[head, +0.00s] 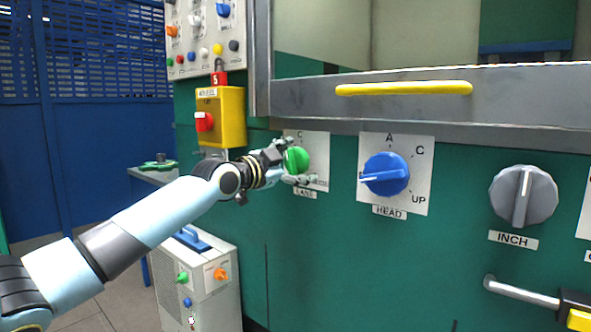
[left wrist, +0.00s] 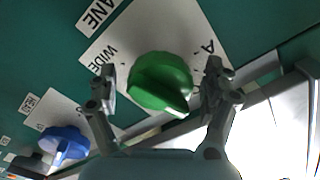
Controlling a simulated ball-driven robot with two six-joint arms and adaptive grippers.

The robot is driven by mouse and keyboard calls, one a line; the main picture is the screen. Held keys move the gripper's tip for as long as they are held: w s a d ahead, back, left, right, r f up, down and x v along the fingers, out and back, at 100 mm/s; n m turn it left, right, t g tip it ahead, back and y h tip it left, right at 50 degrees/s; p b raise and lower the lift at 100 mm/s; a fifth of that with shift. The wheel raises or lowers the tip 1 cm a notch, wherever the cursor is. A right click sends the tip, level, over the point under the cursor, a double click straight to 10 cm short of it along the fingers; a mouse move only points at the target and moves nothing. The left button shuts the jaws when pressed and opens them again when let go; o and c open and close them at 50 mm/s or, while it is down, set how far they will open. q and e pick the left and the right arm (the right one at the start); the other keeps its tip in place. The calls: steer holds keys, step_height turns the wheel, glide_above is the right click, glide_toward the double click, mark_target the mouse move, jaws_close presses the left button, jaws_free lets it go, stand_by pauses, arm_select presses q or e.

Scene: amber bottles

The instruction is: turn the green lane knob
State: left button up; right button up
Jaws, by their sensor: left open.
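The green lane knob (head: 297,160) sits on a white plate above a LANE label on the green machine front. It also shows in the left wrist view (left wrist: 160,82), with its pointer ridge toward the lower right and the letters WIDE and A on the plate around it. My left gripper (head: 290,163) is open at the knob. In the left wrist view its two fingers (left wrist: 163,88) stand on either side of the knob, with a visible gap on each side. My right gripper is not in view.
To the right are a blue HEAD knob (head: 386,174) and a grey INCH knob (head: 523,196). A yellow box with a red switch (head: 220,117) is at the upper left. A yellow handle (head: 404,89) runs above. A grey cabinet (head: 205,290) stands below my left arm.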

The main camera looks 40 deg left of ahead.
arm_select(q)
steer(key=c, duration=1.2)
steer(key=shift+o, duration=0.2)
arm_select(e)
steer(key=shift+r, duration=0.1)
arm_select(q)
steer(key=shift+n+p, duration=0.4)
steer(key=shift+n, duration=0.3)
steer(key=n+p, duration=0.1)
steer(key=n, duration=0.1)
steer(key=shift+n, duration=0.3)
steer(key=shift+n+p, duration=0.35)
steer(key=shift+n, duration=0.55)
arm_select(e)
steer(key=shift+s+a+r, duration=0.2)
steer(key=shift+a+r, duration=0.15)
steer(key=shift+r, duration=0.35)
arm_select(q)
steer(key=shift+f, duration=0.15)
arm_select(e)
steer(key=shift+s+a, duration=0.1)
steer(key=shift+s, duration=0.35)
